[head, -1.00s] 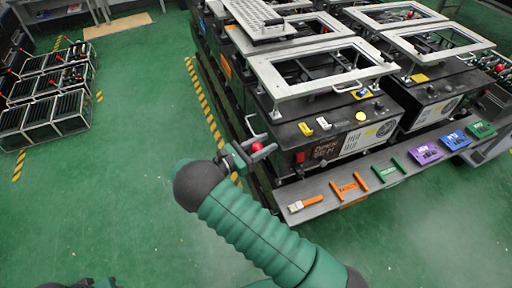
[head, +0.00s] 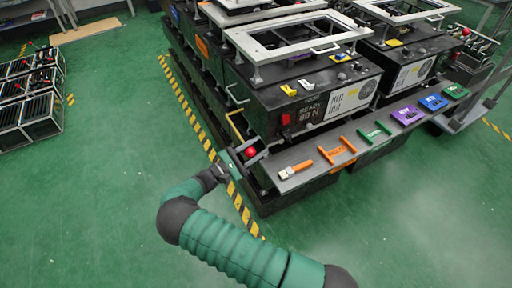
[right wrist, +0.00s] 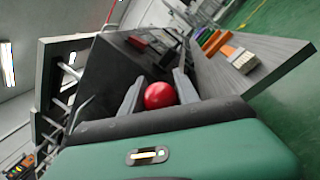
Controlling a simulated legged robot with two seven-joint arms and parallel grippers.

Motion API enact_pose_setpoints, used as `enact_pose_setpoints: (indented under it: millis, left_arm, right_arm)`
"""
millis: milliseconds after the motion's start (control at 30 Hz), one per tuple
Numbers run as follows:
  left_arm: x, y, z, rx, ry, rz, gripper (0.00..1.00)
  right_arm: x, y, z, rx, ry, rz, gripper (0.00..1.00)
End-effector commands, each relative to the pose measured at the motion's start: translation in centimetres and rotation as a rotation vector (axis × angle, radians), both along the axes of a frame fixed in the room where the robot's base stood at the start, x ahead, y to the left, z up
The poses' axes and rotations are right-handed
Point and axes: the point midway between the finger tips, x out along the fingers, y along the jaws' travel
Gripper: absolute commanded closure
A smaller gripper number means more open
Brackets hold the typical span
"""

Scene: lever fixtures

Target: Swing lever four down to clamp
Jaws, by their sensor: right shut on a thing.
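A lever's red ball knob (head: 251,152) is at the front left corner of the nearest black machine (head: 312,105). My right gripper (head: 257,155) is shut on this knob. In the right wrist view the red knob (right wrist: 159,95) sits between the two grey fingers (right wrist: 157,92), with the machine's dark side behind it. The lever's shaft is mostly hidden by the gripper, and I cannot read a number on it. A yellow bar (head: 236,128) stands just behind the gripper. My left gripper is not in view.
A metal frame (head: 295,38) tops the machine. Yellow-black tape (head: 205,135) marks the floor. Open green floor lies left.

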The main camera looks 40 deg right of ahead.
Motion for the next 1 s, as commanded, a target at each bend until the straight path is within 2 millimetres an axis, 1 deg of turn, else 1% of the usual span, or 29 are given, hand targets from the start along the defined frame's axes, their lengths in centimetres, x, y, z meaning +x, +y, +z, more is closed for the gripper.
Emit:
enact_pose_setpoints:
  millis: [33, 200, 667, 700, 833, 1000]
  left_arm:
    - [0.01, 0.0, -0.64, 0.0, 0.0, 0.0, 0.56]
    - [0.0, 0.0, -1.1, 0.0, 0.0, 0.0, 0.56]
    - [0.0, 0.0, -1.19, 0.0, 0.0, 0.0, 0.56]
    - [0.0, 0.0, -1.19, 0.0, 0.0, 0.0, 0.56]
    - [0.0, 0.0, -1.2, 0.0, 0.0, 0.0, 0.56]
    - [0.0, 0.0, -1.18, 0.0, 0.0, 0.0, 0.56]
  right_arm:
    - [0.19, -0.09, -0.56, -0.004, -0.015, 0.004, 1.0]
    - [0.26, -0.08, -1.09, -0.013, -0.053, 0.005, 1.0]
    - [0.31, -0.08, -1.46, -0.01, -0.064, 0.007, 1.0]
    - [0.3, -0.07, -1.47, -0.009, -0.063, 0.006, 0.59]
    - [0.29, -0.05, -1.47, -0.011, -0.063, 0.006, 0.42]
    - [0.22, 0.01, -1.31, -0.013, -0.063, 0.004, 0.41]
